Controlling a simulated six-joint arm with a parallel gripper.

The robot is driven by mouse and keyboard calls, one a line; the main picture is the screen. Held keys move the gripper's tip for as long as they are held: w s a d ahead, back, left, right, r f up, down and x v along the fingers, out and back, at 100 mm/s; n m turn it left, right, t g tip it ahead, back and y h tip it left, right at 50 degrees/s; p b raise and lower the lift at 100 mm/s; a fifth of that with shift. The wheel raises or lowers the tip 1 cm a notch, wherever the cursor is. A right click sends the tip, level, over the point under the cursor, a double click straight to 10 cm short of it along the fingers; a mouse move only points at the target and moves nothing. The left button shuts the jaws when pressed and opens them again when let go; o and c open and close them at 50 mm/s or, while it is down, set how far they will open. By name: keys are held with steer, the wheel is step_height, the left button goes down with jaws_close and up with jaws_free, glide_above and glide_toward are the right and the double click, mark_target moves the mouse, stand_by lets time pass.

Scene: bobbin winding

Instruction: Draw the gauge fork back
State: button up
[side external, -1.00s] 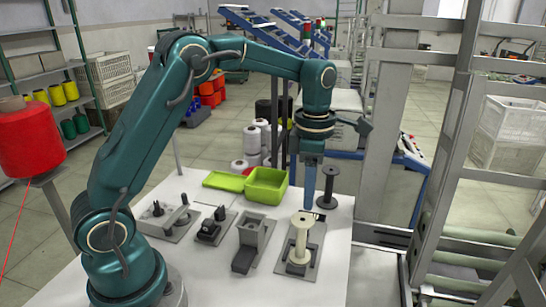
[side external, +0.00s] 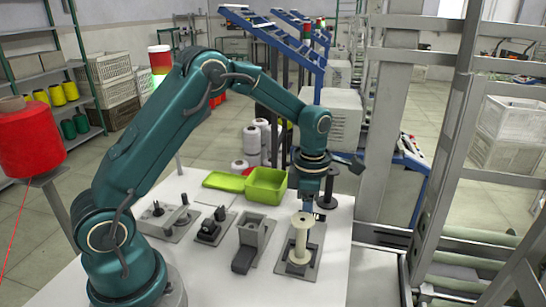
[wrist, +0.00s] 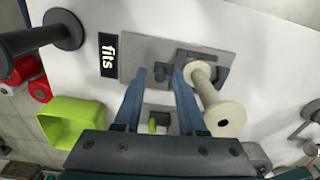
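A cream bobbin (side external: 301,240) stands upright on a grey base plate (side external: 283,263). In the wrist view the bobbin (wrist: 216,100) is just right of my right finger. Dark grey gauge parts, seemingly the gauge fork (wrist: 192,66), lie on the plate at the bobbin's far end; its outline is partly hidden by the bobbin and finger. My gripper (wrist: 161,74) has its blue fingers apart, pointing down, with a small dark knob between the tips. I cannot tell whether they touch it. In the side view my gripper (side external: 307,207) is low, just behind the bobbin.
A black label reading "fits" (wrist: 108,55) lies beside the plate. A dark spool (wrist: 48,36) stands close by. A green bin (side external: 268,186) and its green lid (side external: 225,181) are behind. Other grey fixtures (side external: 248,238) stand left of the bobbin.

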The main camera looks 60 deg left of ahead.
jaws_close()
